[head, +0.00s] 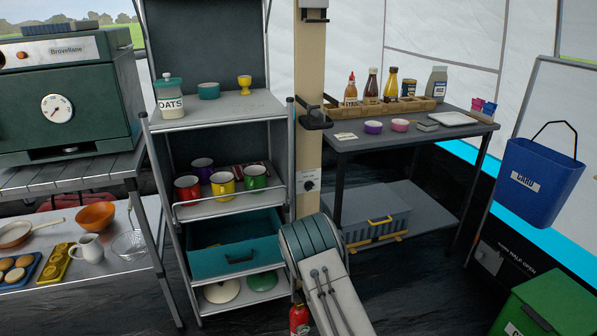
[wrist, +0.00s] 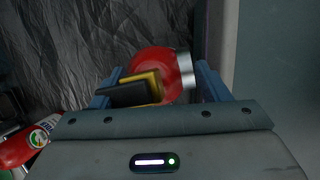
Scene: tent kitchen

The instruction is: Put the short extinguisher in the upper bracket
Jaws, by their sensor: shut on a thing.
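In the wrist view my gripper (wrist: 157,74) has its two blue fingers on either side of a red extinguisher (wrist: 152,61) and is shut on it. The extinguisher shows a black and yellow handle and a silver band. A second red extinguisher (wrist: 22,147) with a white and green label lies at the lower left of that view. In the head view a red extinguisher (head: 299,319) shows beside my arm at the bottom; I cannot tell which one it is. A dark bracket (head: 314,115) sits on the wooden post, empty. My gripper is hidden in the head view.
The post (head: 308,150) stands between a metal shelf (head: 222,107) with mugs and a dark table (head: 410,135) with bottles. A small box (head: 312,8) is higher on the post. A blue bin (head: 540,180) and a green bin (head: 550,308) are at the right.

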